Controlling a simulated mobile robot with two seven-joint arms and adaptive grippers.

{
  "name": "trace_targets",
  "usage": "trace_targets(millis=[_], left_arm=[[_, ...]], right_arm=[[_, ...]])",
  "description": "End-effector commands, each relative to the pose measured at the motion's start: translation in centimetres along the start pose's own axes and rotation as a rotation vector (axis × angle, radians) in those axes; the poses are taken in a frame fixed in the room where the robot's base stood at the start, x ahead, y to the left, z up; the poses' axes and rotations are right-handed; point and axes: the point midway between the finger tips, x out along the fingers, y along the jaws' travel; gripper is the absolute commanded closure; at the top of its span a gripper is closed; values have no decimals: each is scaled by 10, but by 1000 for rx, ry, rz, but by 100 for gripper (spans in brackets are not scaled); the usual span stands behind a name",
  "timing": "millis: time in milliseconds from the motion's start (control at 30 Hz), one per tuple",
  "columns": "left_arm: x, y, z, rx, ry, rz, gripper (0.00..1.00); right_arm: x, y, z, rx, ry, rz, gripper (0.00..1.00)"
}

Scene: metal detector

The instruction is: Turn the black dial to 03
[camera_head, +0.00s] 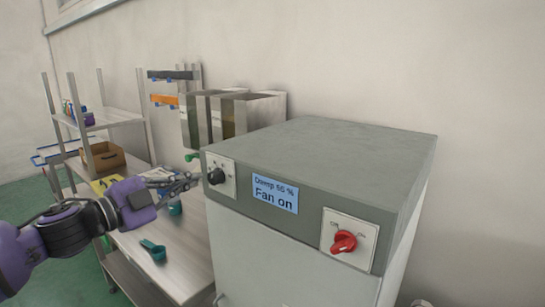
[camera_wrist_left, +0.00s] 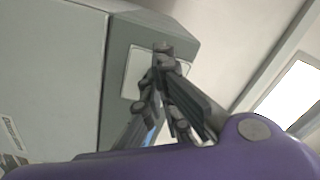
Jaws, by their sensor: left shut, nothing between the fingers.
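The black dial (camera_head: 216,176) sits on a white plate on the front of a grey machine (camera_head: 320,160), near its left corner. My left gripper (camera_head: 196,179) comes in from the left, shut and empty, with its fingertips close to the dial's left side. I cannot tell whether they touch it. In the left wrist view the fingers (camera_wrist_left: 162,55) lie in front of the white plate (camera_wrist_left: 131,72), and the dial cannot be clearly told from the fingertips. The dial's markings are too small to read. My right gripper is not in view.
A red rotary knob (camera_head: 343,242) is at the machine's right. A metal bench (camera_head: 178,262) with a green scoop (camera_head: 153,251) and a cardboard box (camera_head: 103,157) stands at left.

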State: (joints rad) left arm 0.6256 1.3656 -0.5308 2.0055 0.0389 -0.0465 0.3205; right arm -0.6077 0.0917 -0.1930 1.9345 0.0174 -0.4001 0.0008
Motion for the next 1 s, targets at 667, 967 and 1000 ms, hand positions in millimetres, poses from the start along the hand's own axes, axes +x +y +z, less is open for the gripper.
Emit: trace_targets(millis=[667,967,1000], left_arm=[[-37,0,0,1,-2,-1,100],[-33,3,32,45,-99,-52,100],[-33,14,41,22,-118,-58,100]], right_arm=[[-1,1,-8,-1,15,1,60],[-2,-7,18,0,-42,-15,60],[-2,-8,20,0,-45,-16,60]])
